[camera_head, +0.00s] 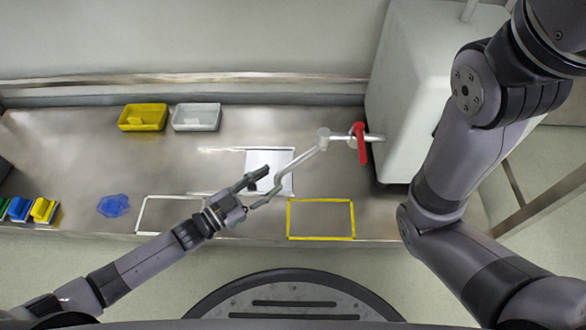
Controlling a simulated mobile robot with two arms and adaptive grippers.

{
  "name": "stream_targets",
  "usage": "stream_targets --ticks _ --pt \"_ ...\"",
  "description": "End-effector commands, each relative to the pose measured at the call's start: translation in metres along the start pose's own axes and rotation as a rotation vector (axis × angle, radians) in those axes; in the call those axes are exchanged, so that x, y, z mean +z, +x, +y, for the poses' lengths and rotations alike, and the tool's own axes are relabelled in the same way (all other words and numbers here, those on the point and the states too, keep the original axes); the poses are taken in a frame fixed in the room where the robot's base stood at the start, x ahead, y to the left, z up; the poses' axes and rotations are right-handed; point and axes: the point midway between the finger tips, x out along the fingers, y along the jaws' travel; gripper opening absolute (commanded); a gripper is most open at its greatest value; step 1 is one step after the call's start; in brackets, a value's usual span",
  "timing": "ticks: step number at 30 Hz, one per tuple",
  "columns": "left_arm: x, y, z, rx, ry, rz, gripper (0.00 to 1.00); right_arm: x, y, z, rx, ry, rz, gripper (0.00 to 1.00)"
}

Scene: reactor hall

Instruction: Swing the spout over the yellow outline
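The spout (305,158) is a bent grey pipe. It runs from a joint near the white tank down and left over the bench. Its lower end is left of the yellow outline (321,201), a rectangle on the bench's front right, and not over it. My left gripper (264,184) is at the spout's lower end. Its fingers look apart, with the pipe end beside or between them; contact cannot be told. A red handle (361,144) sits on the pipe near the tank. My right gripper is out of view.
The white tank (411,95) stands at the right. A white sheet (258,159) lies under the spout, with a white outline (140,215) front left. Yellow (143,104) and white (196,105) bins stand at the back. A blue item (113,205) and coloured blocks (42,210) lie left.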

Motion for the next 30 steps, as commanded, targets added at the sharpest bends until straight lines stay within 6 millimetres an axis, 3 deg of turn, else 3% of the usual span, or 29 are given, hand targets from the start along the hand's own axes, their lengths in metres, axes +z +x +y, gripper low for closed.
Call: stream_targets --ticks 1,6,12,25,30 --pt "0.004 0.013 0.001 0.0 0.001 0.006 0.36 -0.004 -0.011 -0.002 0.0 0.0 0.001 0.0" --pt "0.004 0.048 0.001 0.0 0.001 0.005 0.36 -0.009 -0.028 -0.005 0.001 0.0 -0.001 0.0" --pt "0.003 0.076 0.0 0.0 0.001 0.002 0.36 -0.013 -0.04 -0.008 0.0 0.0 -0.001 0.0" --pt "0.0 0.086 0.0 -0.001 0.0 -0.001 0.36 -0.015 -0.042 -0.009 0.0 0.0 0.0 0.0" --pt "0.0 0.086 0.0 -0.001 0.0 0.0 0.26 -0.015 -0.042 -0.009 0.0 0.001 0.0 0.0"
